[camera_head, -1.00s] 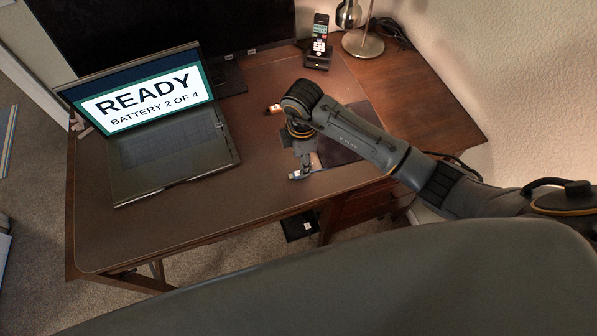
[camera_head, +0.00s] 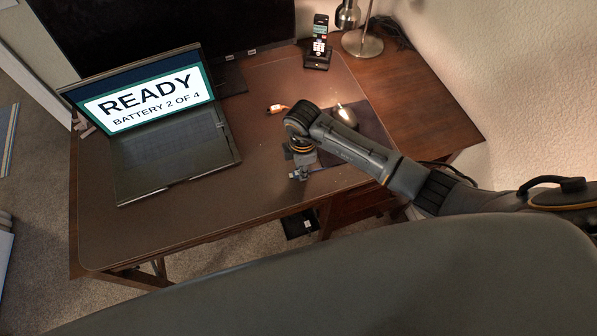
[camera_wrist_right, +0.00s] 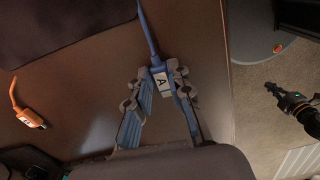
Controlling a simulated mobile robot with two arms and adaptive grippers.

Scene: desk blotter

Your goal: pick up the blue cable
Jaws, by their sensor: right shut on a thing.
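The blue cable (camera_wrist_right: 147,35) runs down from the top of the right wrist view to a blue plug with a white "A" label (camera_wrist_right: 160,82). The two fingers of my right gripper (camera_wrist_right: 157,84) are shut on this plug, one on each side. In the head view my right gripper (camera_head: 300,170) is low over the desk near its front edge. The plug shows there only as a small bluish patch (camera_head: 295,176). A dark arm end with a yellow band, seemingly my left gripper (camera_wrist_right: 283,92), hangs at the right of the wrist view; its fingers are unclear.
An orange cable (camera_head: 277,109) lies behind my right gripper, apart from it. A mouse (camera_head: 346,115) rests on a dark pad (camera_head: 372,120). An open laptop (camera_head: 165,150) stands to the left. A phone stand (camera_head: 318,58) and lamp (camera_head: 362,42) are at the back. The front-left desk is clear.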

